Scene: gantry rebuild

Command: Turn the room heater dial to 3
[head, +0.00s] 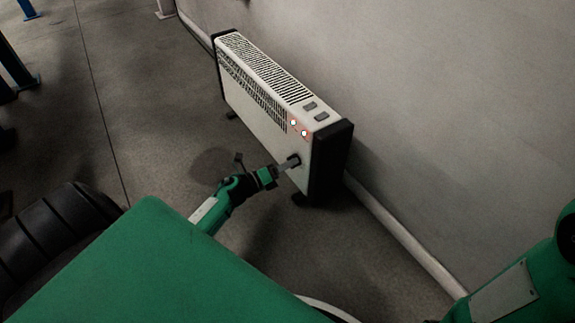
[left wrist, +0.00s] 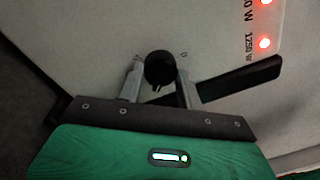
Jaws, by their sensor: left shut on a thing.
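The room heater (head: 262,125) is a white panel with black ends, standing on the floor along the wall. Its dial is a dark round knob, seen in the left wrist view (left wrist: 159,68) on the white face. My left gripper (head: 288,164) reaches the heater's front near its right end. In the left wrist view its two fingers (left wrist: 161,80) sit on either side of the dial, shut on it. Small marks show by the dial, but the setting cannot be read. My right gripper is not in view.
Two lit red lamps (head: 298,128) and two grey switches (head: 315,110) are at the heater's right end. The left wrist view shows a "1250 W" label. The wall (head: 430,90) is close behind; open floor (head: 150,130) lies left.

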